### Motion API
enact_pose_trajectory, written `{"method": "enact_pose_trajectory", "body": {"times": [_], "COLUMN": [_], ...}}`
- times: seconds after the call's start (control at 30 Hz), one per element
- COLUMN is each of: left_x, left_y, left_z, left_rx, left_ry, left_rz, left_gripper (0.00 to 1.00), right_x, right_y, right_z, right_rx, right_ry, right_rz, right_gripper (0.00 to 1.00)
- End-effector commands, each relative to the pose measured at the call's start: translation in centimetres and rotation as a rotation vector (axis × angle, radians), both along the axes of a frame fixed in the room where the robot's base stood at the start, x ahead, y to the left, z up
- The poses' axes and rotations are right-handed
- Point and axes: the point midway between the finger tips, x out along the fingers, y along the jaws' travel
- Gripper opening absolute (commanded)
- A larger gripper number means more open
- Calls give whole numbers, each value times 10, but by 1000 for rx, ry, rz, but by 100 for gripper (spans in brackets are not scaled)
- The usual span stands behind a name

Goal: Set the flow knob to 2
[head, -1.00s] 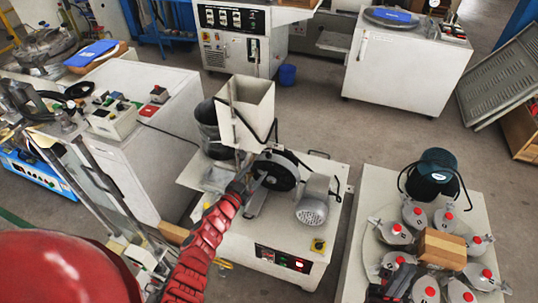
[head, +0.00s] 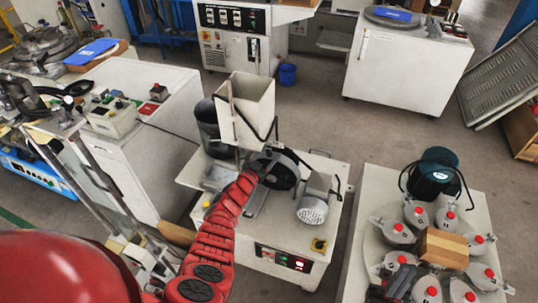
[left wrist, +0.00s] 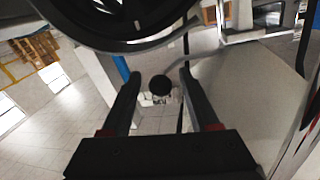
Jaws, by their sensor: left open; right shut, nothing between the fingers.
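The machine with a cream hopper (head: 250,105) stands mid-picture in the head view, with a black wheel (head: 284,172) below the hopper. My left gripper (head: 262,160) reaches in beside this wheel, its fingers hard to make out there. In the left wrist view my left gripper (left wrist: 158,73) is open. A small round black knob (left wrist: 160,86), likely the flow knob, shows between its two fingers, with gaps on both sides. No scale or number is readable on it. My right gripper (head: 398,278) is shut and empty at the near edge of the right-hand table.
A motor (head: 314,200) and a front switch panel (head: 282,259) are on the same machine. A large black wheel rim (left wrist: 125,20) hangs close above the left fingers.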

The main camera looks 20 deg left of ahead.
Motion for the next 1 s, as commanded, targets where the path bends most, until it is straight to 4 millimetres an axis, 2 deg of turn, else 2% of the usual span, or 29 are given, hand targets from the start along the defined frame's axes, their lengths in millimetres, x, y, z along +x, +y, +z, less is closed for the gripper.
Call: {"method": "enact_pose_trajectory", "body": {"times": [0.17, 0.5, 1.0], "left_x": [0, 0, -1], "left_y": [0, 0, 0], "left_z": [0, 0, -1], "left_rx": [0, 0, -2], "left_ry": [0, 0, 2], "left_rz": [0, 0, -1], "left_gripper": [59, 0, 0], "right_x": [0, 0, 0], "right_y": [0, 0, 0], "right_z": [0, 0, 0], "right_rx": [0, 0, 0], "right_ry": [0, 0, 0], "right_rz": [0, 0, 0], "right_gripper": [0, 0, 0]}}
